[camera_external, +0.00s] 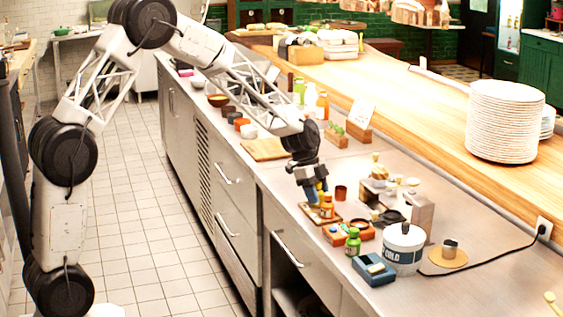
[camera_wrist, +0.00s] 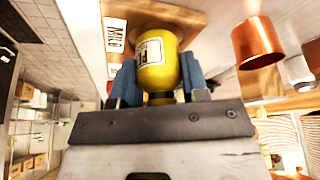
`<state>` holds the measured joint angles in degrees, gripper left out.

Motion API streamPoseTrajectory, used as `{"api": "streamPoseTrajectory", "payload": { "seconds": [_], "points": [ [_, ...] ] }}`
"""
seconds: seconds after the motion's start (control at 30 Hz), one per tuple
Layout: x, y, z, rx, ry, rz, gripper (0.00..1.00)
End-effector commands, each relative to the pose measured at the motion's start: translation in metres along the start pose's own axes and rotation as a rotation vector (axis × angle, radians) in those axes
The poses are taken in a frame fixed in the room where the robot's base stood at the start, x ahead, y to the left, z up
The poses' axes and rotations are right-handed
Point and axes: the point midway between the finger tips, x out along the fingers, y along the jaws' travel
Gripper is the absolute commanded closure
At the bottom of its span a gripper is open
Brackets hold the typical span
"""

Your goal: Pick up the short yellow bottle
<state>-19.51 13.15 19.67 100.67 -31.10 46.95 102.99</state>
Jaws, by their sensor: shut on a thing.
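The short yellow bottle (camera_wrist: 160,62) with a white label shows in the wrist view. It sits between the two blue fingers of my gripper (camera_wrist: 158,84), which is shut on it. In the external view my gripper (camera_external: 316,192) points down over a small wooden board (camera_external: 309,209), with an orange-yellow bottle (camera_external: 327,207) at its fingers. The board (camera_wrist: 188,20) also shows behind the bottle in the wrist view, with a "MILD" label (camera_wrist: 116,33). I cannot tell whether the bottle still touches the board.
A copper cup (camera_external: 341,193) stands just right of my gripper; it also shows in the wrist view (camera_wrist: 258,42). A green bottle (camera_external: 353,242), a blue box (camera_external: 374,270) and a white tub (camera_external: 404,249) stand nearer the front. Open steel counter (camera_external: 480,215) lies to the right.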

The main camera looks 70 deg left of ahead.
Motion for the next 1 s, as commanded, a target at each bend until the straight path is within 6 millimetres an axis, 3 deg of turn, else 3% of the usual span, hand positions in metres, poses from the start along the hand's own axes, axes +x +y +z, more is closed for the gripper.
{"api": "streamPoseTrajectory", "payload": {
  "seconds": [0.3, 1.0],
  "points": [
    [-0.031, 0.001, -0.013, 0.002, 0.000, -0.002, 0.73],
    [-0.047, 0.097, 0.007, -0.001, 0.000, -0.001, 0.73]
  ]
}}
